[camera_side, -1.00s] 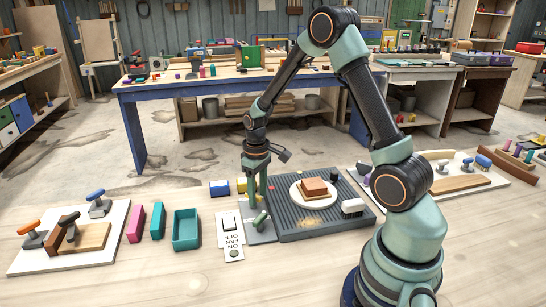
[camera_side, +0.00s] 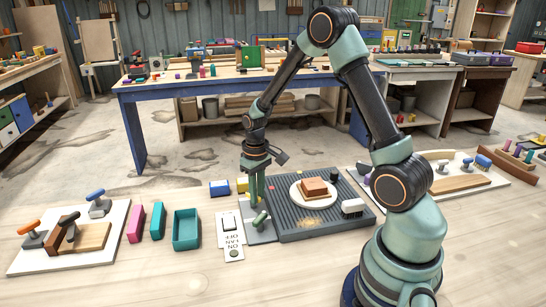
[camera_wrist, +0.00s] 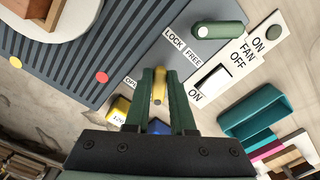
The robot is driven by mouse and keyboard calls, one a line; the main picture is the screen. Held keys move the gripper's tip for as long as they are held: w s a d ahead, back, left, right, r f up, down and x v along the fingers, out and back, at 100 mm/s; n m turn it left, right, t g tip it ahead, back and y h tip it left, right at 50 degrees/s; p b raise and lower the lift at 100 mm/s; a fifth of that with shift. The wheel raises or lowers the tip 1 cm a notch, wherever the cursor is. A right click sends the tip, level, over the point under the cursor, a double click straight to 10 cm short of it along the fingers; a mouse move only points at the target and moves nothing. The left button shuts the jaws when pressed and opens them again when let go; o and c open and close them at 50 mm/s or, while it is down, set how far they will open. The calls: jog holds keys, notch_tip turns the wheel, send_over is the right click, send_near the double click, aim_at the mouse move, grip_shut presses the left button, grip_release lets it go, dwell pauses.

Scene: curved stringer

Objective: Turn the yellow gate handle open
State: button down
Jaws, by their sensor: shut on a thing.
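The yellow gate handle (camera_wrist: 159,86) shows in the wrist view between the two dark green fingers of my gripper (camera_wrist: 160,88). The fingers are shut on it, one on each side, and it runs roughly up and down the picture. The label beside the left finger is partly hidden. In the side view my gripper (camera_side: 257,202) points down at the left end of the grey ribbed panel (camera_side: 285,227), and the handle is hidden there by the fingers. A green handle (camera_wrist: 205,30) stands beside the LOCK and FREE labels, apart from my fingers; it also shows in the side view (camera_side: 259,221).
A FAN switch plate (camera_side: 230,237) and a teal bin (camera_side: 187,230) are left of the panel. A yellow block (camera_wrist: 119,110) and a blue block (camera_wrist: 159,128) are near my fingers. A white plate (camera_side: 297,200) with a brown block sits on the panel.

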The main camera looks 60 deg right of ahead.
jog(key=m, duration=0.4)
jog(key=shift+w+a+r, duration=0.1)
jog(key=shift+w+a, duration=0.05)
jog(key=shift+a, duration=0.15)
jog(key=m, duration=0.4)
jog(key=shift+w+a, duration=0.15)
jog(key=shift+w, duration=0.05)
jog(key=m, duration=0.4)
jog(key=shift+w+a, duration=0.15)
jog(key=shift+w, duration=0.1)
jog(key=shift+w+m, duration=0.15)
jog(key=shift+m, duration=0.9)
jog(key=shift+w+m, duration=0.1)
jog(key=shift+m, duration=0.95)
jog(key=c, duration=0.8)
grip_release()
jog(key=shift+o, duration=0.2)
